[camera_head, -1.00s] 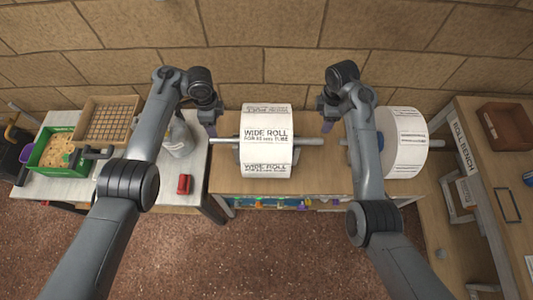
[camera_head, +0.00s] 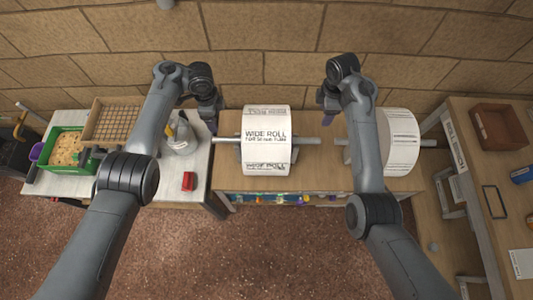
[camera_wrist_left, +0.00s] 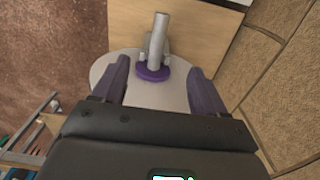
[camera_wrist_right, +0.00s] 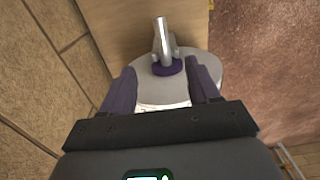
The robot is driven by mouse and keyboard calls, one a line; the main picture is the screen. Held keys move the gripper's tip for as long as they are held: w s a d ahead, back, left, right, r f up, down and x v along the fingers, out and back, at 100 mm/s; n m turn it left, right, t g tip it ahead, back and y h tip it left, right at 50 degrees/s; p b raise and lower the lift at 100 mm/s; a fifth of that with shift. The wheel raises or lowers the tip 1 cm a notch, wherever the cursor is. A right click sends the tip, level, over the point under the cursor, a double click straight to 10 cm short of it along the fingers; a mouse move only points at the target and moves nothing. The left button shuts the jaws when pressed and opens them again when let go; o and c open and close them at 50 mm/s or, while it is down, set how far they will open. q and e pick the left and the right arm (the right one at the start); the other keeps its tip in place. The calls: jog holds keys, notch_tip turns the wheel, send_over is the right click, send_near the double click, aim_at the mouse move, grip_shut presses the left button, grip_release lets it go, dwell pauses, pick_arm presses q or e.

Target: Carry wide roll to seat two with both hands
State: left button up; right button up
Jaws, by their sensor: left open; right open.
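The wide roll (camera_head: 266,133), white with printed lettering, lies level on a grey bar (camera_head: 304,141) over the wooden table. The bar sticks out at both ends. The left wrist view shows a bar end (camera_wrist_left: 158,40) with a purple collar (camera_wrist_left: 150,73) ahead of the open fingers (camera_wrist_left: 160,88). The right wrist view shows much the same, with a bar end (camera_wrist_right: 162,40) ahead of its fingers (camera_wrist_right: 162,88). I cannot tell which place is seat two.
A second white roll (camera_head: 402,145) on a bar stands to the right, partly behind my right arm. A left table holds a green bin (camera_head: 66,150), a bottle (camera_head: 180,138) and a red object (camera_head: 188,181). A brick wall stands behind.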

jog(key=shift+o, duration=0.8)
jog(key=shift+r, duration=0.1)
notch_tip(320, 180, up, 7)
jog(key=p, duration=0.9)
